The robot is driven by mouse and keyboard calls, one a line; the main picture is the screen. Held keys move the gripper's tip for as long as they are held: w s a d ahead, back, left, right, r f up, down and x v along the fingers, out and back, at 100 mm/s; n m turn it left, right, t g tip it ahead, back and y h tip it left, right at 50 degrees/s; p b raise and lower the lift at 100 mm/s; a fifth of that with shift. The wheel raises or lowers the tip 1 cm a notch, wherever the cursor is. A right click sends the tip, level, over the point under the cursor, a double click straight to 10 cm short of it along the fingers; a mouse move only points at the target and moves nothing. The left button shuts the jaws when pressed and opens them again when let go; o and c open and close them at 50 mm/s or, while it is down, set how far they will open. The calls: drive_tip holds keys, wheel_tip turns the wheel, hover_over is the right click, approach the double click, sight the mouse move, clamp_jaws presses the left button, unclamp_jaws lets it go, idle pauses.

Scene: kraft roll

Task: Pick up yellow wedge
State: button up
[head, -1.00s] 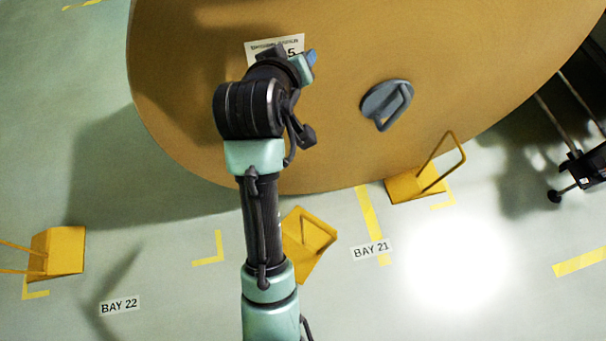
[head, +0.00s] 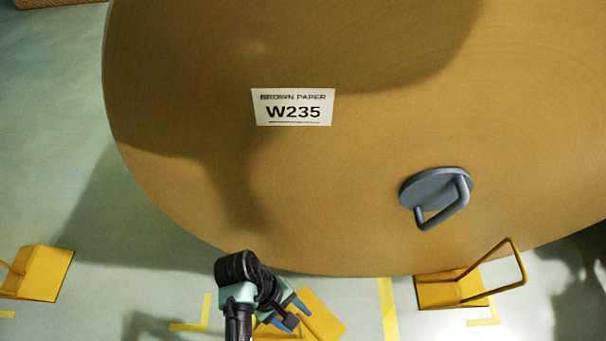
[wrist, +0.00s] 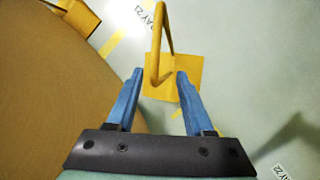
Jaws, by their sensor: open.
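A yellow wedge (head: 318,316) with an upright bar handle lies on the floor by the lower edge of the big brown roll. My gripper (head: 293,313) is over it and hides part of it in the head view. In the wrist view my gripper (wrist: 158,76) is open, its blue fingers apart. The same wedge (wrist: 190,72) lies beyond the fingertips, its handle (wrist: 162,30) rising up the picture from between them. I cannot tell if a finger touches it. Another yellow wedge (head: 440,291) sits to the right, and a third (head: 45,272) to the left.
The large brown paper roll (head: 350,190) fills most of the head view, with a W235 label (head: 293,107) and a grey handled disc (head: 436,192) on its face. Yellow tape (head: 388,310) marks the floor. Open floor (head: 120,280) lies at lower left.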

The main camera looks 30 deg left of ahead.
sight(310, 325)
drive_tip(key=shift+w+b+x, duration=0.15)
drive_tip(key=shift+b+x, duration=0.85)
drive_tip(key=shift+x, duration=1.25)
drive_tip(key=shift+w+b+x, duration=0.15)
drive_tip(key=shift+b+x, duration=0.85)
drive_tip(key=shift+x, duration=1.3)
drive_tip(key=shift+d+r, duration=0.15)
drive_tip(key=shift+c, duration=0.3)
clamp_jaws()
drive_tip(key=shift+w+r, duration=0.1)
